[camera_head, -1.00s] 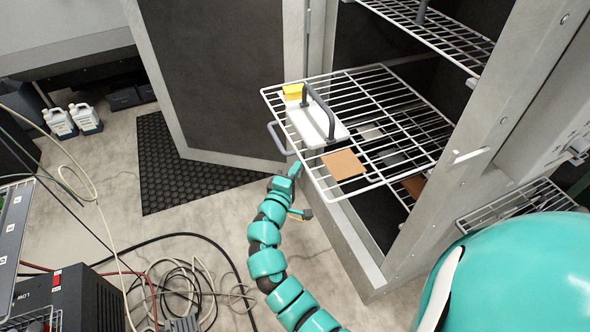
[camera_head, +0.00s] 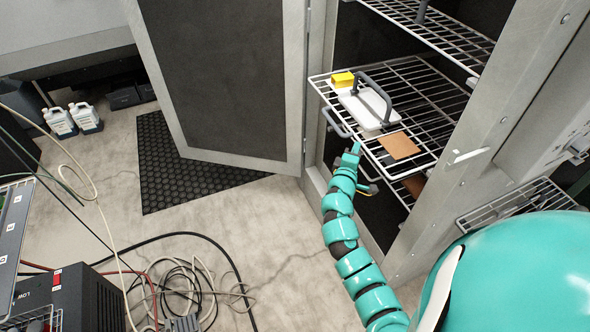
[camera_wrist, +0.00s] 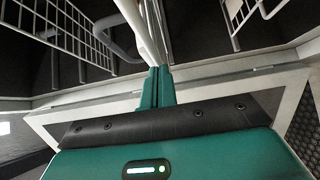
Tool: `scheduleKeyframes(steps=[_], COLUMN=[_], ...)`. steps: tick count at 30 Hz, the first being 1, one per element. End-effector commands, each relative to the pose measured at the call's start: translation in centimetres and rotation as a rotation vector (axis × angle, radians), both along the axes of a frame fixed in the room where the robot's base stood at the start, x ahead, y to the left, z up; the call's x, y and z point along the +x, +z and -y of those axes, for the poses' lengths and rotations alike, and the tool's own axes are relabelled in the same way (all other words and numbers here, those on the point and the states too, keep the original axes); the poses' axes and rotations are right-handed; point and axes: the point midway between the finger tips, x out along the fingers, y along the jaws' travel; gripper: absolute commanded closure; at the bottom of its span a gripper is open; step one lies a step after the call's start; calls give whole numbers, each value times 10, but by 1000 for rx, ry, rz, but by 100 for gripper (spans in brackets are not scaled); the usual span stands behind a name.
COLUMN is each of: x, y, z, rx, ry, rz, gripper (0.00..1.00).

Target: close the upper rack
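A white wire rack (camera_head: 343,111) sticks partly out of the open cabinet. It carries a yellow block (camera_head: 342,80), a white tray with a dark handle (camera_head: 362,108) and a brown square plate (camera_head: 399,146). A grey loop handle (camera_head: 335,122) is on its front edge. My gripper (camera_head: 356,148) is at the rack's front edge, to the right of the loop handle. In the wrist view, the fingers of my gripper (camera_wrist: 155,72) are together, with their tips at the white front bar (camera_wrist: 139,28). The grey handle (camera_wrist: 112,38) shows left of them. Nothing is visibly gripped.
Another wire rack (camera_head: 440,36) sits higher in the cabinet. The cabinet door (camera_head: 228,75) stands open at left, and the cabinet's side post (camera_head: 480,130) is at right. Cables (camera_head: 190,285) lie on the floor, and two jugs (camera_head: 85,117) stand at far left.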

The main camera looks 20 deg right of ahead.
Motion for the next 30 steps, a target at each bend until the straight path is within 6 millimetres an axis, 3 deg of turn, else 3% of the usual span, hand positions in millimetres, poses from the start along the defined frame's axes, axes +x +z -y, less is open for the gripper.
scheduleKeyframes(steps=[1,6,15,21,30], x=[-1,1,4,4,6], y=[0,-2,-1,-1,1], z=[18,65,134,163,178], rx=[-4,-2,-1,-1,-1], ry=[-7,-7,-5,-6,-3], rz=[1,-2,0,-1,1], gripper=[100,100,100,100,100])
